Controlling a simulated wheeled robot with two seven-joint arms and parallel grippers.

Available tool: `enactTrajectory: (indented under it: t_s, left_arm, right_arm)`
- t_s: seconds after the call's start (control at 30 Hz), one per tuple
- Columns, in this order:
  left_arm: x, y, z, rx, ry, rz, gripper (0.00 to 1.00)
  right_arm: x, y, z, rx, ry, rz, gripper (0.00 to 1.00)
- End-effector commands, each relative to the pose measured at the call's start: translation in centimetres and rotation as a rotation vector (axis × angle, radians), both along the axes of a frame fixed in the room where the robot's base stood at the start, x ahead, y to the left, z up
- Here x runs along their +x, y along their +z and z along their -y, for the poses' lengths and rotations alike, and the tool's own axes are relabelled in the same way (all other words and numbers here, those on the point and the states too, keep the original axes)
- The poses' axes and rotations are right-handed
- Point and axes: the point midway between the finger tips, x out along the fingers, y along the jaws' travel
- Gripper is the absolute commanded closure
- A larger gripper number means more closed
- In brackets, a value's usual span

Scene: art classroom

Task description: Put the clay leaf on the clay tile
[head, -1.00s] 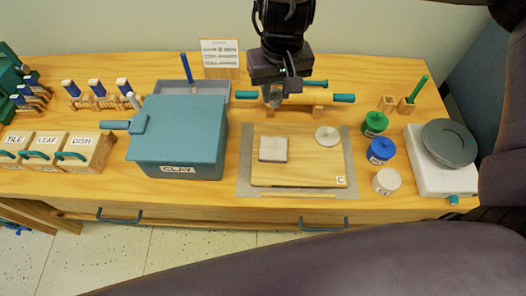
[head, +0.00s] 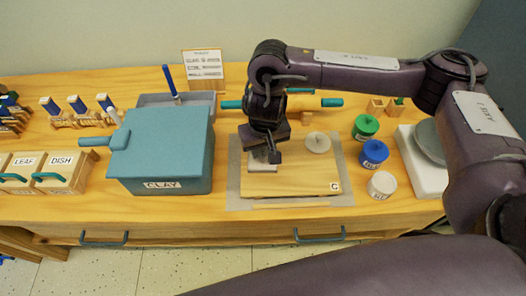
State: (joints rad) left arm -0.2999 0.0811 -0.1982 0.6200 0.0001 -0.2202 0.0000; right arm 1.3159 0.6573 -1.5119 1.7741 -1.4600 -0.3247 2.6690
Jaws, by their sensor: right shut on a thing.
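My right gripper (head: 270,154) is low over the pale grey clay tile (head: 258,167), which lies on the left part of the wooden board (head: 290,187). The gripper is shut on a small greyish piece, which I take for the clay leaf; the jaws mostly hide it. I cannot tell whether it touches the tile. The gripper covers the tile's back and right parts. My left gripper is not in view.
A round pale disc with a knob (head: 317,143) sits right of the gripper. Green (head: 365,127), blue (head: 373,154) and white (head: 382,186) jars stand right of the board. A blue CLAY box (head: 165,150) stands left. The board's front is clear.

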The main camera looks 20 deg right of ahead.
Motion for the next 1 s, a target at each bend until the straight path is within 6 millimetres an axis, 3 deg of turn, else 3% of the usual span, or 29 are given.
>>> enactTrajectory:
  t_s: [0.07,0.47,0.5,0.63,1.0]
  left_arm:
    - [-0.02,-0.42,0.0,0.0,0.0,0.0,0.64]
    - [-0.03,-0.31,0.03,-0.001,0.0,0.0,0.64]
    - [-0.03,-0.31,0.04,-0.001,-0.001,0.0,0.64]
    - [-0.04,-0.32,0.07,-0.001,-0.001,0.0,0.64]
    - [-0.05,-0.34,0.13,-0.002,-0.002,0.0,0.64]
  right_arm:
    - [-0.02,-0.94,-0.01,0.001,-0.001,-0.002,0.93]
    - [0.0,-1.26,0.0,0.0,0.0,0.0,0.93]
    - [0.01,-1.27,-0.01,0.0,0.0,0.0,0.68]
    - [0.02,-1.25,-0.01,0.0,0.0,0.0,0.51]
    - [0.09,-0.76,0.0,0.0,0.001,0.003,0.49]
